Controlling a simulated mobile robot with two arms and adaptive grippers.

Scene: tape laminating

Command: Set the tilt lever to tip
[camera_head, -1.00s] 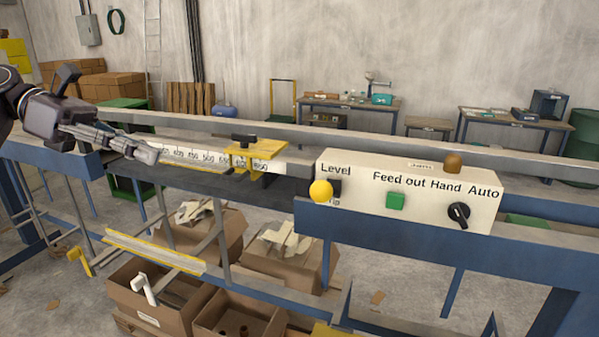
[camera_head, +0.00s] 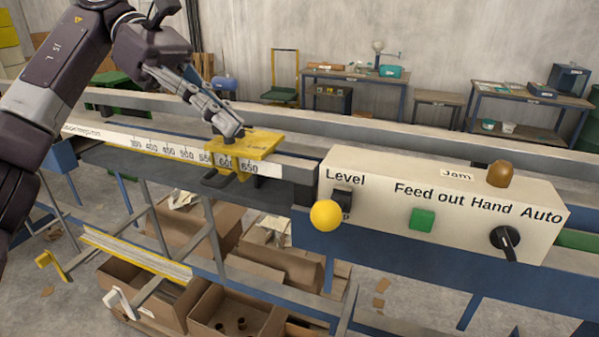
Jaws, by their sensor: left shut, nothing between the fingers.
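The tilt lever has a yellow ball knob (camera_head: 326,215) in front of a dark slot block (camera_head: 342,198) on the control box (camera_head: 400,205). "Level" is printed above the block. The knob sits low, over most of the lower word, of which only a last letter shows. My left gripper (camera_head: 232,130) is shut and empty. It is over the yellow stop (camera_head: 250,150) on the ruler rail, up and left of the knob and apart from it; whether it touches the stop I cannot tell. My right gripper is not in view.
The control box also bears a green button (camera_head: 422,219), a black rotary switch (camera_head: 505,240) and an amber lamp (camera_head: 501,173) by a "Jam" label. The ruler rail (camera_head: 170,146) runs left of the box. Cardboard boxes (camera_head: 225,310) stand below.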

